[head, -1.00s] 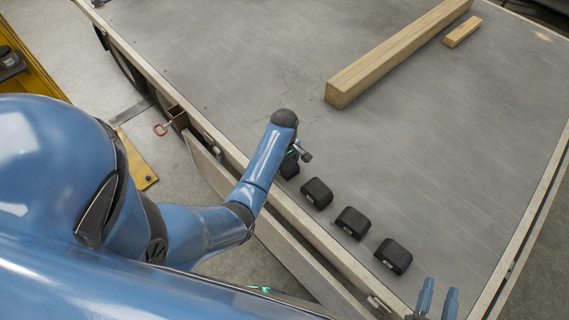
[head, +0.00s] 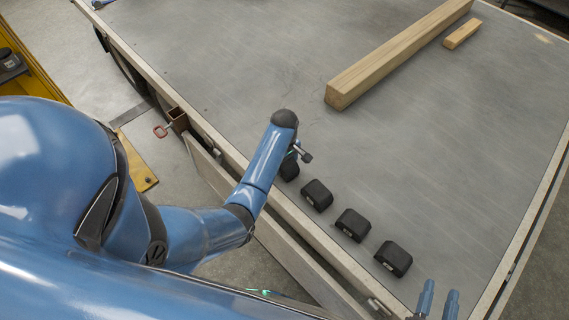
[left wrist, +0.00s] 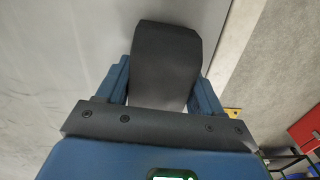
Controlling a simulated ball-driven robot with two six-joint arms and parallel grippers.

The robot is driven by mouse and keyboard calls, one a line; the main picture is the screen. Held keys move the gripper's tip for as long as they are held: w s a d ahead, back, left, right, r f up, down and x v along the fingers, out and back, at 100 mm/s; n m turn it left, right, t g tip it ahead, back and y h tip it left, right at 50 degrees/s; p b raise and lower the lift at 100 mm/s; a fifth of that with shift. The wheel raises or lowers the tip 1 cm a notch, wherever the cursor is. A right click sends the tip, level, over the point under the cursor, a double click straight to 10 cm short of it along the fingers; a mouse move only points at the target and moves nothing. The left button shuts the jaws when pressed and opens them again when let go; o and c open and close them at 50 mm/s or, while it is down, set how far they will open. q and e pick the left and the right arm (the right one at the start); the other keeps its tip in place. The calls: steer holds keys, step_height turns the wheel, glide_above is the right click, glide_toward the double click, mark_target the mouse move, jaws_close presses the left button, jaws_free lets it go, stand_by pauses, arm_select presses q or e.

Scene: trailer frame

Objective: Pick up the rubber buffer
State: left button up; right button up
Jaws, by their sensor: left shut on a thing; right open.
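Several black rubber buffers lie in a row along the near edge of the grey trailer deck (head: 250,70). Three stand free: one buffer (head: 317,195), a second (head: 352,225) and a third (head: 393,258). A further buffer (head: 290,170) is partly hidden behind my left arm. In the left wrist view, my left gripper (left wrist: 163,85) is shut on this dark buffer (left wrist: 166,58), one finger on each side. In the head view my left gripper (head: 298,152) is mostly hidden by its own arm. My right gripper (head: 437,301) is open and empty at the bottom right, its two blue fingers apart.
A long wooden beam (head: 400,52) and a short wood block (head: 462,34) lie at the back of the deck. A red clamp handle (head: 160,131) sticks out by the deck's left edge. The middle of the deck is clear.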

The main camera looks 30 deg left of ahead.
arm_select(q)
step_height(320, 180, up, 10)
steer(key=shift+w+r, duration=0.1)
steer(key=shift+r, duration=0.15)
step_height(320, 180, up, 9)
steer(key=p, duration=0.8)
steer(key=shift+f, duration=0.1)
steer(key=s+d+f+m+b, duration=0.1)
steer(key=s+d+f+m, duration=0.2)
steer(key=d+f+m, duration=0.3)
steer(key=w+a+r+n+p, duration=0.1)
steer(key=w+a+r+n, duration=0.2)
steer(key=a+r+n, duration=0.3)
